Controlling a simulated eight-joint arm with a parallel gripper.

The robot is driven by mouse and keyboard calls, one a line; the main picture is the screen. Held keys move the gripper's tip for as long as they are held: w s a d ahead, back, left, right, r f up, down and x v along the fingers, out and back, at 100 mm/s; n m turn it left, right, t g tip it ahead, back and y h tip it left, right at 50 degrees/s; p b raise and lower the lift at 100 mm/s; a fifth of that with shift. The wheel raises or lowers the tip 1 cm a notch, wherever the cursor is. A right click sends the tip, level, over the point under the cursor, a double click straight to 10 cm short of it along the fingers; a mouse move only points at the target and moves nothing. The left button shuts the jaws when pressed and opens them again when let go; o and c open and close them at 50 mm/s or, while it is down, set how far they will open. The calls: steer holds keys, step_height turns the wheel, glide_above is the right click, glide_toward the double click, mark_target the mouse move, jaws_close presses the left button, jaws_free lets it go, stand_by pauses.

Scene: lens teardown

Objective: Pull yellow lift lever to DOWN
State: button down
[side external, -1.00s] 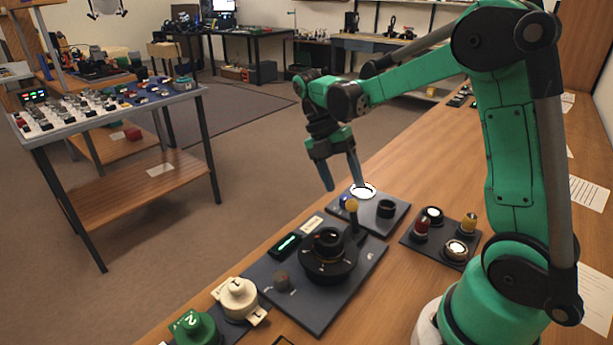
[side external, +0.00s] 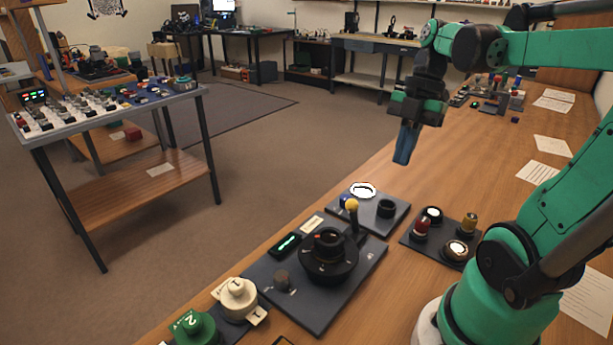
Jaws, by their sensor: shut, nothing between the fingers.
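The yellow lift lever (side external: 352,206) is a yellow ball on a dark stem, standing nearly upright at the far right corner of the dark panel (side external: 318,318). I cannot read a DOWN mark by it. My gripper (side external: 402,160) hangs in the air above the far part of the bench, up and to the right of the lever in the picture and clearly apart from it. Its blue fingers point down, are together and hold nothing.
A black round dial unit (side external: 328,258) sits on the panel, left of the lever. Behind is a small plate with a lit white ring (side external: 363,190) and a black cylinder (side external: 386,208). A plate with several knobs (side external: 433,237) lies right. Bare wood separates the plates.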

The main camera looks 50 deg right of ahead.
mark_target(354, 204)
steer(key=s+a+r+m+t, duration=0.1)
steer(key=s+m+t, duration=0.1)
steer(key=s+t, duration=0.25)
steer(key=shift+h, duration=0.3)
steer(key=shift+w+a+f, duration=0.3)
steer(key=shift+w+f, duration=1.05)
steer(key=shift+f, duration=0.4)
steer(key=shift+w+a+f, duration=0.25)
steer(key=shift+w+f, duration=1.1)
steer(key=shift+f, duration=0.4)
steer(key=shift+w+a+f, duration=0.3)
steer(key=shift+w+f, duration=1.05)
steer(key=shift+f, duration=0.4)
steer(key=shift+w+m+g, duration=0.3)
steer(key=shift+w+g, duration=0.85)
steer(key=shift+g, duration=0.2)
steer(key=shift+s, duration=0.15)
